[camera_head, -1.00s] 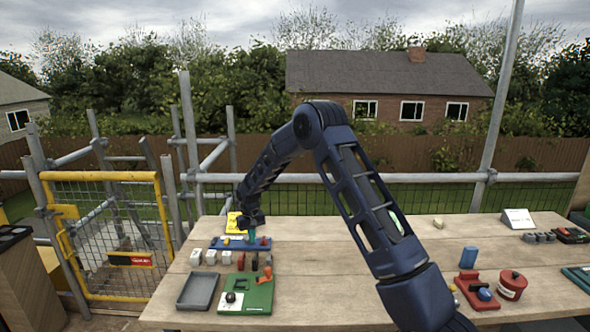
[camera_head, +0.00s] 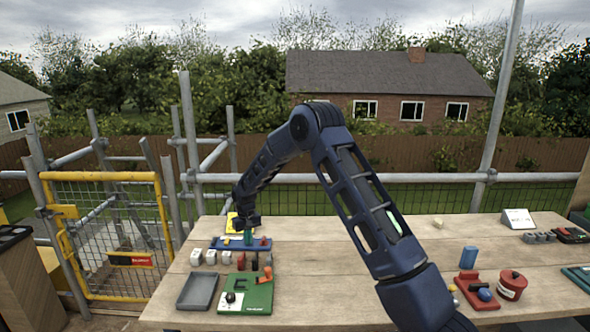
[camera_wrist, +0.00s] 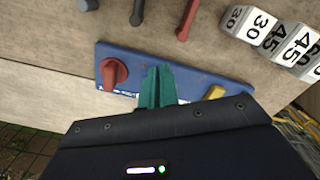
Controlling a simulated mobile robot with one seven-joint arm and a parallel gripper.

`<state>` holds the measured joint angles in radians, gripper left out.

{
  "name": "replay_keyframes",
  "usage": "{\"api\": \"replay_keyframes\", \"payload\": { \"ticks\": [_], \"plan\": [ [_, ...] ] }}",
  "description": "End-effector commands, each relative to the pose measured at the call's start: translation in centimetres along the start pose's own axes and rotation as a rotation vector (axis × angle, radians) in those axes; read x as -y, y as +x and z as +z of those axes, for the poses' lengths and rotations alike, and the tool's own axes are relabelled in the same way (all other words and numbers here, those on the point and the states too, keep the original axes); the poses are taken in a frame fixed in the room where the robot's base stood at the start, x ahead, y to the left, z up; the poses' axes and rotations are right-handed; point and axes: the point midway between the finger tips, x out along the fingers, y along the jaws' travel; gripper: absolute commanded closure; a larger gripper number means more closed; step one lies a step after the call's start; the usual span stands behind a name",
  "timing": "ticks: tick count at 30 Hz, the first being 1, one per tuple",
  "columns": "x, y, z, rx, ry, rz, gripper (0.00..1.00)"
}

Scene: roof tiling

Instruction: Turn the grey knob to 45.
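A blue panel (camera_wrist: 205,83) lies on the table, with a red knob (camera_wrist: 112,74) at one end and a yellow knob (camera_wrist: 215,92) at the other. The panel (camera_head: 232,245) also shows at the table's left side in the head view. My gripper (camera_wrist: 157,75) has teal fingers pointing down over the panel's middle, between those two knobs. The fingers are close together with a thin dark line between them. I cannot make out the grey knob; the fingers cover the middle of the panel. Whether they hold anything is hidden. My gripper (camera_head: 248,237) appears small in the head view.
White number blocks (camera_wrist: 262,30) marked 30 and 45 lie beside the panel. A red rod (camera_wrist: 187,20) and a dark rod (camera_wrist: 138,12) are near it. A grey tray (camera_head: 198,291) and a green board (camera_head: 246,294) lie in front. The table's middle is clear.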

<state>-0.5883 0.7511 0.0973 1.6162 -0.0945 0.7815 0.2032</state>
Motion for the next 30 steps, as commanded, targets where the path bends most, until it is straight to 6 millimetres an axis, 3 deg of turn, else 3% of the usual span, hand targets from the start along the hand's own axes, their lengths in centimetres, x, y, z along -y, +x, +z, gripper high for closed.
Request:
{"api": "replay_keyframes", "payload": {
  "ticks": [19, 30],
  "plan": [
    [0.4, -0.4, 0.6, -0.006, -0.001, -0.001, 1.0],
    [0.4, -3.5, 0.6, -0.005, 0.0, -0.001, 1.0]
  ]
}}
